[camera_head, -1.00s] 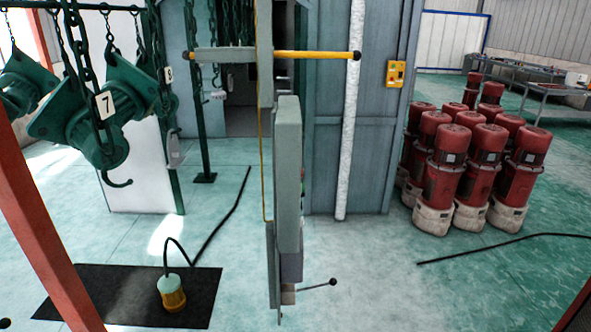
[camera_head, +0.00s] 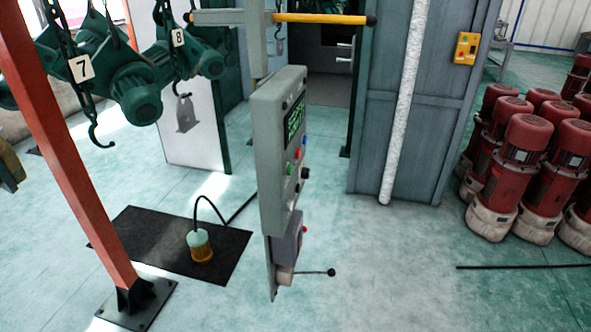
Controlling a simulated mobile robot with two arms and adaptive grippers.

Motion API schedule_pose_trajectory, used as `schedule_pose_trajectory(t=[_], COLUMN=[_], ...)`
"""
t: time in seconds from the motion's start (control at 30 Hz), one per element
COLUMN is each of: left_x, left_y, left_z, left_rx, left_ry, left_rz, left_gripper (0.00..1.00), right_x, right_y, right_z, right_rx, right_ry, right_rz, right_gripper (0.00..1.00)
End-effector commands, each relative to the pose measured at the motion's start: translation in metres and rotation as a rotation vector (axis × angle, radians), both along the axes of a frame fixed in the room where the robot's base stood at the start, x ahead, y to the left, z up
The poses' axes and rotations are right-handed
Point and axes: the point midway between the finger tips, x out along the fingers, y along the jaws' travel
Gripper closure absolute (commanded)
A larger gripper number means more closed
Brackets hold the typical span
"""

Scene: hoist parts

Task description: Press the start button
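A grey control box (camera_head: 272,150) stands on a post in the middle of the head view, seen at a steep angle. Its face turns to the right. It carries a green-lit display (camera_head: 294,118), a green button (camera_head: 290,168), a red button (camera_head: 298,154), a blue button (camera_head: 304,140) and a black knob (camera_head: 305,172). Any button labels are too small to read. Neither of my grippers shows in the head view.
A red post (camera_head: 70,150) stands at the left, near green hoists (camera_head: 135,85). A black mat (camera_head: 150,240) with a pendant (camera_head: 200,245) lies left of the box. A lever (camera_head: 315,272) juts out low on the panel post. Red motors (camera_head: 530,160) stand at the right. Floor between is clear.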

Motion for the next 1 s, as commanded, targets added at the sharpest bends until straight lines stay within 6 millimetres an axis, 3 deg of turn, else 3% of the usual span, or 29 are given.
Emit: schedule_pose_trajectory(t=[0.2,0.37,0.57,1.0], left_x=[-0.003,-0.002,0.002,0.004], left_y=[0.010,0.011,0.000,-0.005], left_z=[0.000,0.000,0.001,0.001], left_rx=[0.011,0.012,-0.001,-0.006], left_ry=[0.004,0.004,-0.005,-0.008], left_rz=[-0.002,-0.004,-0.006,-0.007], left_gripper=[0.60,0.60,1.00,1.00], right_x=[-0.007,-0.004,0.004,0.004], right_y=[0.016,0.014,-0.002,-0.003], right_z=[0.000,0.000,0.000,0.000], right_rx=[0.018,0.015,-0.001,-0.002], right_ry=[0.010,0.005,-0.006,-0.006], right_rz=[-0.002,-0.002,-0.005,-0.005], right_gripper=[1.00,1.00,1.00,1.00])
